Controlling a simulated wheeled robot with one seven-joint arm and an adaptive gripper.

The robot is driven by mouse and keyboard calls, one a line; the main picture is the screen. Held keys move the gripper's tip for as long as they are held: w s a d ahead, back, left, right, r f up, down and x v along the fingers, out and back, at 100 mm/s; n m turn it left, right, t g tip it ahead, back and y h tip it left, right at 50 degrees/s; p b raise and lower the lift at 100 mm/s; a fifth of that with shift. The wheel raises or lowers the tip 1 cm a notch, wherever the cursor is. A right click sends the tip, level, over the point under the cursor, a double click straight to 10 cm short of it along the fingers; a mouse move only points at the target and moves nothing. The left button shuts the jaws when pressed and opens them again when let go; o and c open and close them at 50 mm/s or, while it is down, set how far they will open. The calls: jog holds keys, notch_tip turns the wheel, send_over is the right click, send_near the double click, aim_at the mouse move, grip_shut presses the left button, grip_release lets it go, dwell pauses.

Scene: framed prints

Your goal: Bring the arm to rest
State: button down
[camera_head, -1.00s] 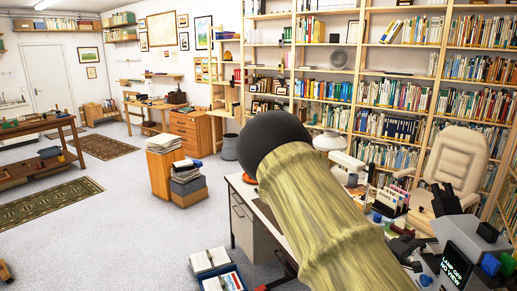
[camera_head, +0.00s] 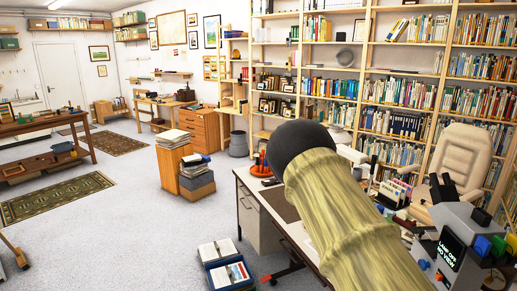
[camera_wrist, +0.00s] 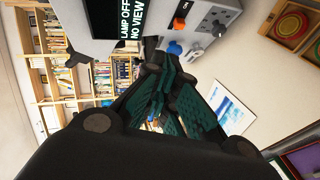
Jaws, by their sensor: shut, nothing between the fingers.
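My gripper (camera_wrist: 167,88) shows in the wrist view, with its dark fingers drawn together and nothing seen between them. In the head view the gripper cannot be made out. My arm (camera_head: 345,215), a pale yellow-green link with a black rounded end, crosses the lower right of the head view and hides part of the desk. A grey device with a screen reading "LAMP OFF NO VIEW" (camera_head: 452,249) stands to the right of the arm. The same screen (camera_wrist: 115,18) is at the top of the wrist view, beyond the fingers; the gap to them cannot be judged.
The desk (camera_head: 252,188) lies behind and beneath the arm in the picture. A beige chair (camera_head: 463,160) stands before tall bookshelves (camera_head: 395,95). Stacked books on boxes (camera_head: 185,165) and a blue crate (camera_head: 230,274) stand on the floor. Open floor (camera_head: 125,215) lies to the left.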

jog(key=s+a+f+m+g+y+b, duration=0.1)
jog(key=s+a+f+y, duration=0.1)
jog(key=s+f, duration=0.35)
jog(key=s+a+f+g+y+b, duration=0.1)
jog(key=s+a+f, duration=0.15)
jog(key=f, duration=0.65)
jog(key=s+a+f+m+g+y+b, duration=0.1)
jog(key=s+a+f+g+y+b, duration=0.15)
jog(key=s+a+f, duration=0.6)
jog(key=s+a+f+m+g+y+b, duration=0.25)
jog(key=s+a+f, duration=0.25)
jog(key=s+f, duration=0.5)
jog(key=s+a+f+m+g+y+b, duration=0.1)
jog(key=s+a+y, duration=0.2)
jog(key=s+a, duration=0.5)
jog(key=s, duration=0.3)
jog(key=shift+s+a+f+y, duration=0.2)
jog(key=shift+s+a+y, duration=0.1)
jog(key=shift+s+a, duration=0.1)
jog(key=shift+w, duration=0.1)
